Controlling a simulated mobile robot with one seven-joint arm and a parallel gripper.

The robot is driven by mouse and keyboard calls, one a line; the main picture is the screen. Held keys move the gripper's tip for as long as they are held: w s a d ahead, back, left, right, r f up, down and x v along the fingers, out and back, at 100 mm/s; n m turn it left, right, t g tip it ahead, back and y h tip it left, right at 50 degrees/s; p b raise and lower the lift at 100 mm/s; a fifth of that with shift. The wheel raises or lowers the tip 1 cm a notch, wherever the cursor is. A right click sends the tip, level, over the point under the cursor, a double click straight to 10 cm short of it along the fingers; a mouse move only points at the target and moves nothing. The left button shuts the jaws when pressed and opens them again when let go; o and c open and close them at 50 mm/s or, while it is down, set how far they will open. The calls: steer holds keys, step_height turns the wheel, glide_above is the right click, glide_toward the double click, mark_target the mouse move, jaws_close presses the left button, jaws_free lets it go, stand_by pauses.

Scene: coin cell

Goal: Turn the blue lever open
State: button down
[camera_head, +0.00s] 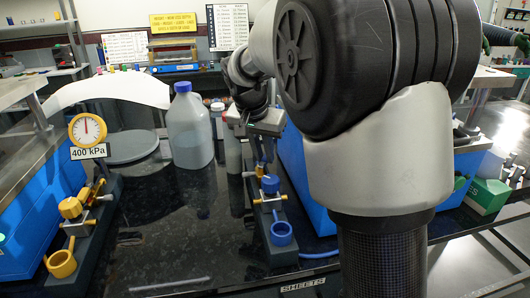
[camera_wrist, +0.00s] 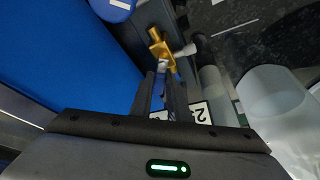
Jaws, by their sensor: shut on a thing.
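A dark base strip (camera_head: 280,256) on the black worktop carries a blue ring (camera_head: 281,232), a blue cap (camera_head: 270,185) and brass valve parts (camera_head: 267,200). My gripper (camera_head: 261,164) points down at the back of this strip, just behind the blue cap. In the wrist view my gripper (camera_wrist: 164,72) has its fingers close together at the brass fitting (camera_wrist: 158,45), shut on the small lever there.
A similar strip with yellow fittings (camera_head: 72,207) and a 400 kPa gauge (camera_head: 87,130) stands at left. A blue box (camera_head: 300,170) stands close to the right of my gripper.

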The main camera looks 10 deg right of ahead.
steer(key=n, duration=0.1)
steer(key=n+y+p, duration=0.1)
steer(key=n, duration=0.1)
steer(key=shift+w+a+r+t, duration=0.1)
steer(key=shift+a+r+t, duration=0.05)
steer(key=shift+t, duration=0.15)
steer(key=shift+a+n+y+p, duration=0.25)
steer(key=shift+n+y+p, duration=0.45)
steer(key=shift+n, duration=1.1)
steer(key=c, duration=2)
jaws_free()
steer(key=p+v, duration=0.3)
steer(key=v, duration=1.4)
steer(key=shift+d, duration=0.15)
